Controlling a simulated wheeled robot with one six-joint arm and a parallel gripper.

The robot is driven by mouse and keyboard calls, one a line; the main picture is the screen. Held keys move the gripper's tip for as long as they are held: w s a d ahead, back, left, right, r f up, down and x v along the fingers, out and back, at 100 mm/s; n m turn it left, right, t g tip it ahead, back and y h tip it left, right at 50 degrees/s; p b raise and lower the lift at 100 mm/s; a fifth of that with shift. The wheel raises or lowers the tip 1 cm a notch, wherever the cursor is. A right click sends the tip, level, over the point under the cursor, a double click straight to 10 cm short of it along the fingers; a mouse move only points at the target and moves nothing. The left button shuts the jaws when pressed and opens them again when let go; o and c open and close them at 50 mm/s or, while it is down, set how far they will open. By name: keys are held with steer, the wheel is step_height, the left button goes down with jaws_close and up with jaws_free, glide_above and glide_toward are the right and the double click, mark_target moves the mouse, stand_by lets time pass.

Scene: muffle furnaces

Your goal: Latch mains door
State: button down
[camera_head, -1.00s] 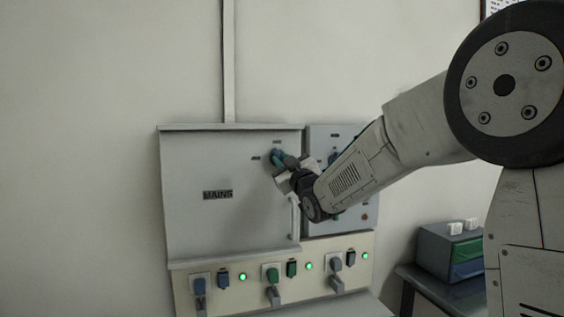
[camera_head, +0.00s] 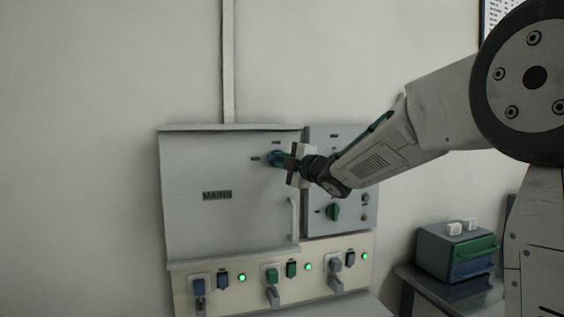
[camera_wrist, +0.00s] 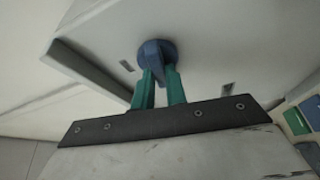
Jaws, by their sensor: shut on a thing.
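The grey mains door (camera_head: 225,220), marked MAINS, lies flat in its cabinet front, with a vertical handle (camera_head: 292,218) at its right edge. A blue rotary latch knob (camera_head: 274,158) sits near the door's upper right corner, with small labels above and left of it. My gripper (camera_head: 285,160) is at the knob. In the wrist view, the green fingers of my gripper (camera_wrist: 160,85) are shut on the grip of the blue knob (camera_wrist: 156,55). The fingers and wrist partly hide the knob in the head view.
A second grey panel (camera_head: 345,140) with a green knob (camera_head: 333,211) adjoins at right. Below is a cream strip (camera_head: 325,245) with plugs, switches and several lit green lamps. A drawer box (camera_head: 432,250) stands on a side table at right.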

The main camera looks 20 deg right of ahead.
steer(key=shift+n+g, duration=0.4)
steer(key=shift+n, duration=0.5)
steer(key=c, duration=1.4)
jaws_free()
steer(key=shift+c, duration=0.2)
steer(key=shift+s+d, duration=0.1)
steer(key=v, duration=0.7)
steer(key=shift+s, duration=0.3)
steer(key=shift+d, duration=0.1)
